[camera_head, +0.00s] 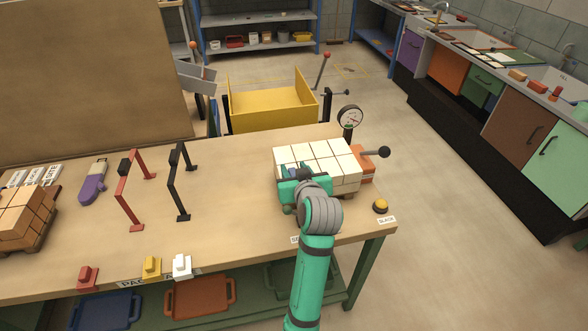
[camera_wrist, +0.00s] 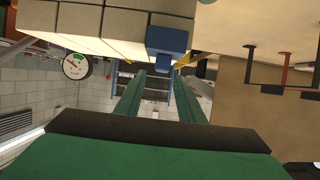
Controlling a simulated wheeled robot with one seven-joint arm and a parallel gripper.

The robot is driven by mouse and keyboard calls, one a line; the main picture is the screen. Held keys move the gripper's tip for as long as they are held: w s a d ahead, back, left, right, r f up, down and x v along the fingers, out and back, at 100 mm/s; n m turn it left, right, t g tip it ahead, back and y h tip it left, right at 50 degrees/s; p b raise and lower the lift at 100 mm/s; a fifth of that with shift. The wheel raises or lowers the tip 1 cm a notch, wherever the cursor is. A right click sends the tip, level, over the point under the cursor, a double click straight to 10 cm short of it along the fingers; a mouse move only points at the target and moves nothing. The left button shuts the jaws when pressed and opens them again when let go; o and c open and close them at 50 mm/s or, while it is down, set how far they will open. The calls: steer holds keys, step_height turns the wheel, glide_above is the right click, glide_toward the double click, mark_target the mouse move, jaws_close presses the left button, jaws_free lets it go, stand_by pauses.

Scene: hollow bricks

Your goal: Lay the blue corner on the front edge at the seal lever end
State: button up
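A stack of cream bricks (camera_head: 318,152) stands on the bench at the right; its brick faces fill the top left of the wrist view (camera_wrist: 105,22). The blue corner (camera_wrist: 167,38) lies against the bricks' edge in the wrist view; its narrow stub is between my fingertips. In the head view a bit of blue (camera_head: 292,170) shows beside my gripper (camera_head: 298,178), which is over the stack's near left part. My gripper (camera_wrist: 161,74) looks open, with gaps beside the stub. A lever with a black knob (camera_head: 384,152) sticks out right of the stack.
A gauge (camera_head: 350,118) stands behind the stack. A yellow button (camera_head: 380,205) is at the bench's right front. Red (camera_head: 132,190) and black (camera_head: 178,180) frames stand to the left. Red, yellow and white pieces (camera_head: 182,265) line the front edge. Mid-bench is clear.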

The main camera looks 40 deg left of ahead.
steer(key=shift+r, duration=0.2)
steer(key=v, duration=1.2)
steer(key=s+d+f+m+t+h, duration=0.2)
steer(key=s+d+f+m+h, duration=0.15)
steer(key=d+f, duration=0.65)
steer(key=s+d+f+m+t+h, duration=0.2)
steer(key=s+d+f+m+t, duration=0.15)
steer(key=d+f, duration=0.65)
steer(key=s+d+m+h, duration=0.1)
steer(key=s+d, duration=0.3)
steer(key=s, duration=0.7)
steer(key=s+d+f+m+t+h, duration=0.1)
steer(key=s+d+h, duration=0.2)
steer(key=s, duration=0.9)
steer(key=shift+s+d+m+h, duration=0.2)
steer(key=shift+d+m+h, duration=0.2)
steer(key=shift+d, duration=0.45)
